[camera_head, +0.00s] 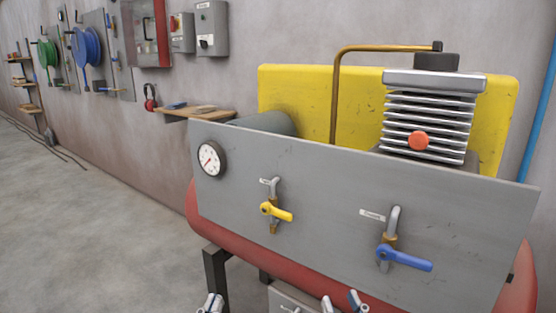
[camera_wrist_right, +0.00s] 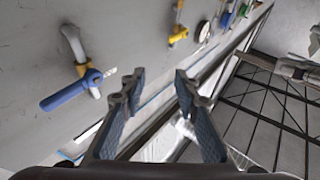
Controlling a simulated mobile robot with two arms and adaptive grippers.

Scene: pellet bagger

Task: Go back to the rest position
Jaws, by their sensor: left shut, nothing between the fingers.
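My left gripper (camera_head: 210,303) shows only its tips at the bottom edge of the head view, below the grey panel (camera_head: 310,225). Its fingers are together and empty. My right gripper (camera_head: 342,303) also shows only its fingertips at the bottom edge, to the right. In the right wrist view its two fingers (camera_wrist_right: 156,85) are apart with nothing held between them. The blue-handled valve (camera_head: 405,259) is above and right of the right gripper in the head view. The yellow-handled valve (camera_head: 277,211) is on the panel's left half. Neither gripper touches a valve.
The panel fronts a red tank (camera_head: 205,212); a pressure gauge (camera_head: 210,160) sits at its left. A finned compressor head (camera_head: 428,115) and copper pipe (camera_head: 335,95) stand behind. A wooden shelf (camera_head: 205,113) is on the wall.

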